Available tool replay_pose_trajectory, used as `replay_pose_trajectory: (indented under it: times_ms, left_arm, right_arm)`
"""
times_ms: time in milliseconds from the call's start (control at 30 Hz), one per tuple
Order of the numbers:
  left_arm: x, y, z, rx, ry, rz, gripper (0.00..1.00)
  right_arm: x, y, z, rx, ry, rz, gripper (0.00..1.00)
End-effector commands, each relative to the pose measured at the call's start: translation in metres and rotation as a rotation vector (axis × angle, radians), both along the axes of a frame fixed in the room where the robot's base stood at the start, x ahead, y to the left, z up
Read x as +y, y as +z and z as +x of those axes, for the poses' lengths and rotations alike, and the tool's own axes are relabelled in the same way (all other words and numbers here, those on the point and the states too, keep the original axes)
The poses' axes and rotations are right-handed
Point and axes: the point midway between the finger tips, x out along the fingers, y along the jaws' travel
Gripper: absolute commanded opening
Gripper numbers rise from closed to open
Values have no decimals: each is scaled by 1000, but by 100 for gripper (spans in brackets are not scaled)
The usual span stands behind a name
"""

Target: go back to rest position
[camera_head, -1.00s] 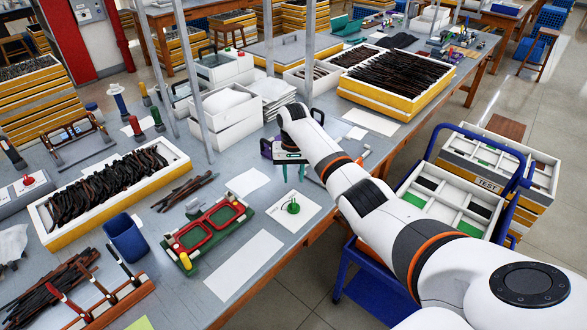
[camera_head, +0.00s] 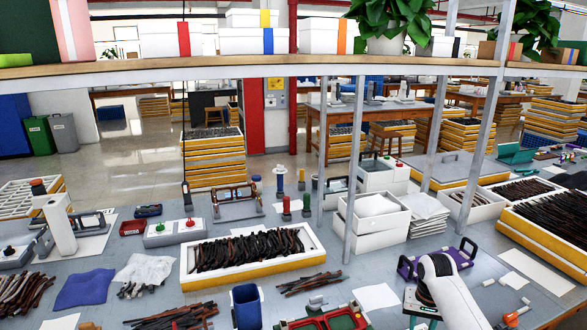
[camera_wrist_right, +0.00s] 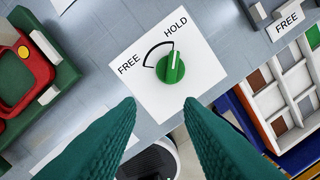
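My right gripper (camera_wrist_right: 160,103) shows in the right wrist view as two green ribbed fingers, set apart and with nothing between them. Beyond the fingertips is a green knob (camera_wrist_right: 171,68) on a white plate (camera_wrist_right: 200,50) marked FREE and HOLD. The knob's white mark points up toward HOLD. The fingers do not visibly touch the knob. In the head view, my white right arm comes up from the lower right, and its gripper (camera_head: 422,310) is mostly cut off at the bottom edge. My left gripper is not in view.
A red eyeglass frame in a green fixture (camera_head: 330,318) lies left of my right arm. A tray of dark frame parts (camera_head: 300,277), white bins (camera_head: 372,243) and metal shelf posts (camera_head: 354,180) stand around the bench.

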Motion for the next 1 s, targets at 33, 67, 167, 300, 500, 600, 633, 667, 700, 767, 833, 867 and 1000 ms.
replay_pose_trajectory:
  times_ms: [33, 67, 167, 300, 500, 600, 633, 667, 700, 767, 833, 867, 1000]
  left_arm:
    - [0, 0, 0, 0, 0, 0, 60]
    - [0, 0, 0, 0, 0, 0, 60]
    - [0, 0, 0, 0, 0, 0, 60]
    - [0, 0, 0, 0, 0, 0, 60]
    - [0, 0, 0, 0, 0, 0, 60]
    - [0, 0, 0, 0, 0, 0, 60]
    - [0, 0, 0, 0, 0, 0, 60]
    - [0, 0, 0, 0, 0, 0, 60]
    - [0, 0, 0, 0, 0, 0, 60]
    - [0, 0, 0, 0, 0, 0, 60]
    - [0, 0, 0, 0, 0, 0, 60]
    - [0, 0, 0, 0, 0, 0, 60]
    - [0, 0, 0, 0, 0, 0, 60]
  right_arm:
    - [16, -23, -19, -2, 61, -9, 34]
    - [26, -33, -30, -9, 97, -14, 34]
    - [54, -60, -70, -36, 212, -26, 34]
    - [91, -81, -134, -83, 346, -27, 34]
    - [126, -77, -225, -159, 475, -18, 34]
    - [134, -67, -255, -185, 505, -18, 34]
    - [136, -64, -263, -192, 511, -18, 34]
    - [137, -61, -270, -198, 518, -18, 34]
    - [139, -57, -279, -206, 525, -18, 34]
    - [140, -50, -290, -218, 533, -20, 34]
    - [142, -43, -303, -229, 542, -21, 34]
    - [143, -40, -308, -234, 545, -21, 34]
    - [144, -26, -328, -254, 555, -26, 34]
